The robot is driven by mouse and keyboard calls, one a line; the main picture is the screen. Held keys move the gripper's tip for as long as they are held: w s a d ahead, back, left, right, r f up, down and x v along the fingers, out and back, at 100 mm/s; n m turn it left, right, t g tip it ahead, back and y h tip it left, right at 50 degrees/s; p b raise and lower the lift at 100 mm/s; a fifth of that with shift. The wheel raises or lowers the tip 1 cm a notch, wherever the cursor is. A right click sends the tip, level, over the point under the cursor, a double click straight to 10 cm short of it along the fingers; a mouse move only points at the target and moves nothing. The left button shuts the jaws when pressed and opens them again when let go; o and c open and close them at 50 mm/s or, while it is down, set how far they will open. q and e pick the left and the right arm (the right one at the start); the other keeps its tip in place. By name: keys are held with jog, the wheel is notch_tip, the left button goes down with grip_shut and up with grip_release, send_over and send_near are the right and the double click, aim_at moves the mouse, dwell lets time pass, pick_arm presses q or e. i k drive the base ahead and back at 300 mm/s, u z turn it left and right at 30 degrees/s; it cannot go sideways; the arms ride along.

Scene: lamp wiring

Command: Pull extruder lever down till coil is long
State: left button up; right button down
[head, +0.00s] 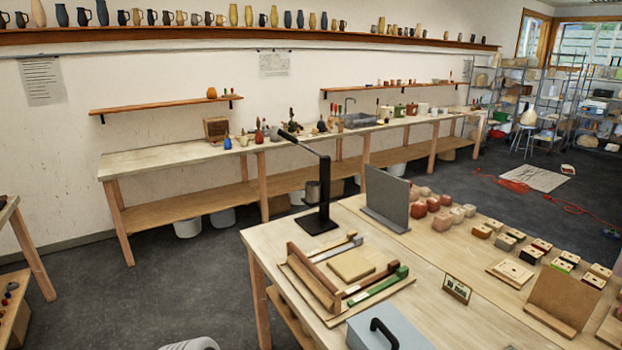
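A black upright post on a square base plate (318,222) stands at the far left corner of the near table. A thin black arm (303,145) runs from the top of the post, rising up and to the left, with a thicker grip-like end. This looks like the extruder and its raised lever, but I cannot tell for sure. I see no clay coil at it. Neither of my grippers is in view.
The near table (415,262) also holds a wooden rack (317,279), a grey upright panel (387,198), several clay blocks and a grey box with a black handle (392,328). A long workbench (150,160) lines the wall. Dark floor lies free between them.

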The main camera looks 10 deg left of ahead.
aim_at(281, 132)
jog(key=u, duration=0.8)
jog(key=k, duration=1.1)
jog(key=u, duration=1.2)
jog(key=i, duration=2.55)
jog(key=z, duration=0.75)
jog(key=i, duration=1.6)
jog(key=z, duration=1.2)
